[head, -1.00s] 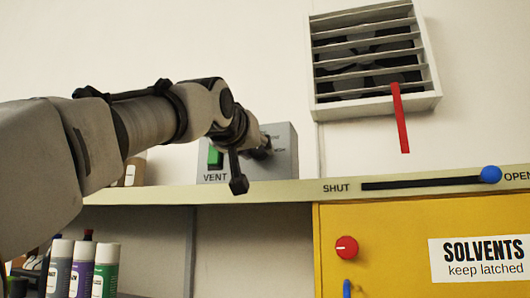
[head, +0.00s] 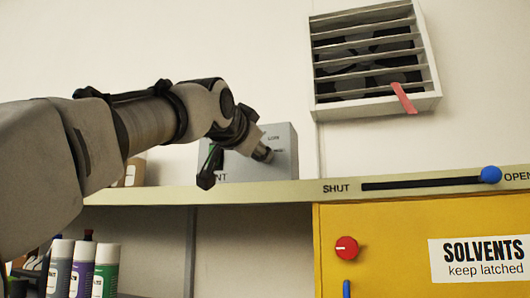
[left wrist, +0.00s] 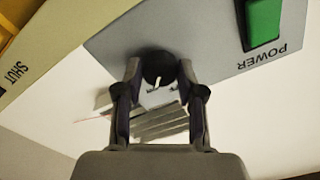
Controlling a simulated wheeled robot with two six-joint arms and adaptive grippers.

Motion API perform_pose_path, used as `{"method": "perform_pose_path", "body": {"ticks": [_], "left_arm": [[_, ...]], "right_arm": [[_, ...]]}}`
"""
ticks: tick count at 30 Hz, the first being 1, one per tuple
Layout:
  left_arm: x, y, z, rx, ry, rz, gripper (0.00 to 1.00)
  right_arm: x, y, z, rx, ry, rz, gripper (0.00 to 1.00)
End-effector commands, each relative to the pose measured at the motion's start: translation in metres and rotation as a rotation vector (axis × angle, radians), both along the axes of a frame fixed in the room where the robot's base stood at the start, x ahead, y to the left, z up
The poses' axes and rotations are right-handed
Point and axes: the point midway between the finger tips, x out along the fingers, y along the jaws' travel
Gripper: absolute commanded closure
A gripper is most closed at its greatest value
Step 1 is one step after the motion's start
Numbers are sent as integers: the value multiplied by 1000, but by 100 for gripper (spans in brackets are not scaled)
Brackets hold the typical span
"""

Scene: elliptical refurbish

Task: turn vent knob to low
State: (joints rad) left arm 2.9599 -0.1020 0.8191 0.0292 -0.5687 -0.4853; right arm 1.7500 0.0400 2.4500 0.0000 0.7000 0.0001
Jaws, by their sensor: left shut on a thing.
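The grey vent control box (head: 285,165) stands on the shelf in the head view, partly covered by my left arm. Its knob is hidden there by my left gripper (head: 262,154), and a LOW label shows just above. In the left wrist view the knob (left wrist: 158,68) is dark and round with a white pointer line. My left gripper (left wrist: 158,78) is shut on it, one finger on each side. The green power switch (left wrist: 263,22) is beside the knob. My right gripper is not in view.
A louvred wall vent (head: 437,100) with a red streamer (head: 404,98) is above right. The shelf edge carries a SHUT–OPEN slider with a blue knob (head: 491,174) at OPEN. Below are a yellow solvents cabinet (head: 375,235) and several bottles (head: 104,268) at lower left.

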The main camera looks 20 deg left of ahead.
Motion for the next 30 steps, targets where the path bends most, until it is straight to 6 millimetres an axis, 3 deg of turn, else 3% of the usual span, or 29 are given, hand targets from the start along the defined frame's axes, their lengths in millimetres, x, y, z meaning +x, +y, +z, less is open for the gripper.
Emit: {"method": "perform_pose_path", "body": {"ticks": [15,16,18,30], "left_arm": [[0,1,2,28,-6,0,96],[0,1,2,28,-6,0,58],[0,1,2,28,-6,0,36],[0,0,1,28,-3,0,36]], "right_arm": [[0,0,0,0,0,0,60],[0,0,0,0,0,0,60],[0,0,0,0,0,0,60],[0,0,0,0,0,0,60]]}}
